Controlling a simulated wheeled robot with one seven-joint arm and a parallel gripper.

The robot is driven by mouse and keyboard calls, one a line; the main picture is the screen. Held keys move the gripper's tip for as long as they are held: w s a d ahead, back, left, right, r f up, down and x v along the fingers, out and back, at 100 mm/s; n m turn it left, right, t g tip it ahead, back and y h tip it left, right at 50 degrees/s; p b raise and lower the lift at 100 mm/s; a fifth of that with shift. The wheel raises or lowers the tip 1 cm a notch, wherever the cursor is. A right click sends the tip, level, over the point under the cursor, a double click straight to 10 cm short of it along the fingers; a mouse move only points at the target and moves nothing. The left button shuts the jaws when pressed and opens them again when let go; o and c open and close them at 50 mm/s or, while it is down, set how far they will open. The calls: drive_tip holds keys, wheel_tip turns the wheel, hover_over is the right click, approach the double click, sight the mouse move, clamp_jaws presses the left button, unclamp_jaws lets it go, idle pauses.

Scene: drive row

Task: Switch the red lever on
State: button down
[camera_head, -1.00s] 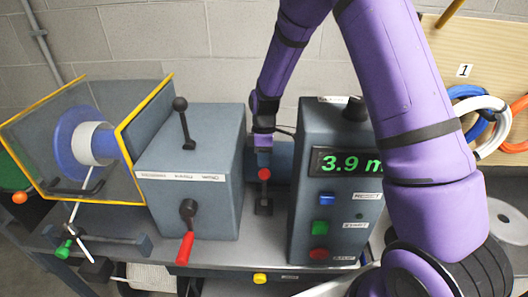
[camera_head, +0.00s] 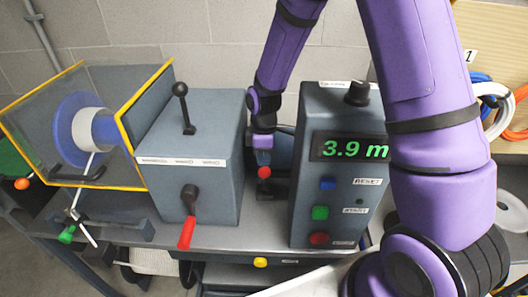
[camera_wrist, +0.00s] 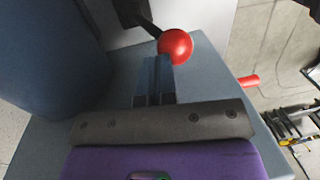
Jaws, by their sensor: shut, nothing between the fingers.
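A lever with a red ball knob (camera_head: 264,172) stands in the gap between the grey box and the display console. Its dark stalk and base are partly visible below the knob. My gripper (camera_head: 263,156) is directly above the knob in the head view, its fingers shut and empty. In the wrist view the shut fingertips (camera_wrist: 160,62) are right at the near side of the red ball (camera_wrist: 175,46). I cannot tell whether they touch it. Another lever, with a red grip (camera_head: 186,233), hangs down from the grey box's front; its grip also shows in the wrist view (camera_wrist: 248,81).
The grey box (camera_head: 215,190) stands close on the left, with a black ball lever (camera_head: 180,90) on top. The console (camera_head: 340,110) stands close on the right, reading 3.9, with blue, green and red buttons. A yellow-edged guard (camera_head: 128,125) with a spool is far left.

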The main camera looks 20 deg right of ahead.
drive_tip(key=shift+r, duration=0.15)
wheel_tip(320, 180, up, 10)
drive_tip(key=w, duration=0.1)
drive_tip(key=shift+w+d+r, duration=0.2)
drive_tip(key=shift+w+d, duration=0.05)
idle(0.3)
